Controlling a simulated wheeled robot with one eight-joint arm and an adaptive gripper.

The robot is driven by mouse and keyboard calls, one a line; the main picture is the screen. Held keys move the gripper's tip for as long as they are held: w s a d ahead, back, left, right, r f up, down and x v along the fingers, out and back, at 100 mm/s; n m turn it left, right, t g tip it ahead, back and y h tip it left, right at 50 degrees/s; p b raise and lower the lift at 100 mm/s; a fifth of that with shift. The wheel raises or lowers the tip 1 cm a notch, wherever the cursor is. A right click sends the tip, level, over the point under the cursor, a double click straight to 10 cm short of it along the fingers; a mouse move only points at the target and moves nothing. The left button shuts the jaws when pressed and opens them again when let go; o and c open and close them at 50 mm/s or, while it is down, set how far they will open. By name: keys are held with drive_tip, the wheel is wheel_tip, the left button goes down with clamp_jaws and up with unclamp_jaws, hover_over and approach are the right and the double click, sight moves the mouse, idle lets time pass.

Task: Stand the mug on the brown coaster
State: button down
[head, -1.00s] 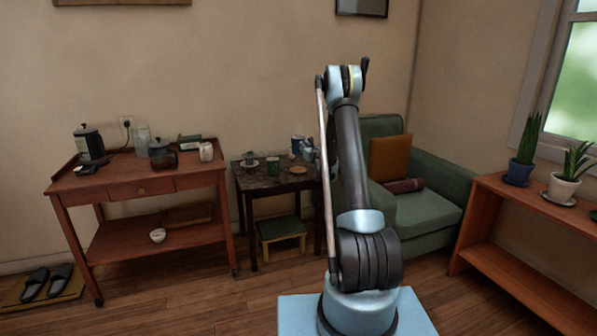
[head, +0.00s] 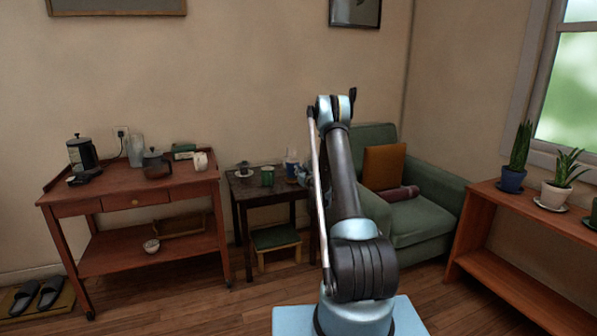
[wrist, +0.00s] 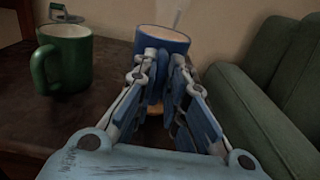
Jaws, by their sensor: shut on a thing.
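My gripper (wrist: 164,68) is shut on a blue mug (wrist: 163,38) with a pale inside, which looks upright in the wrist view. In the head view the mug (head: 291,170) is low over the right part of the small dark table (head: 240,188). A sliver of the brown coaster (wrist: 156,109) shows between my fingers, below the mug. The rest of the coaster is hidden, and I cannot tell whether the mug touches it. A green mug (wrist: 62,60) stands on the table to the left, apart from my gripper.
The green armchair (wrist: 268,85) is close on the right. A red-brown trolley (head: 135,188) with jars stands left, and a low stool (head: 276,238) is under the table.

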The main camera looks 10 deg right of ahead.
drive_tip(key=shift+f, duration=0.7)
drive_tip(key=c, duration=1.6)
unclamp_jaws()
drive_tip(key=shift+c, duration=0.2)
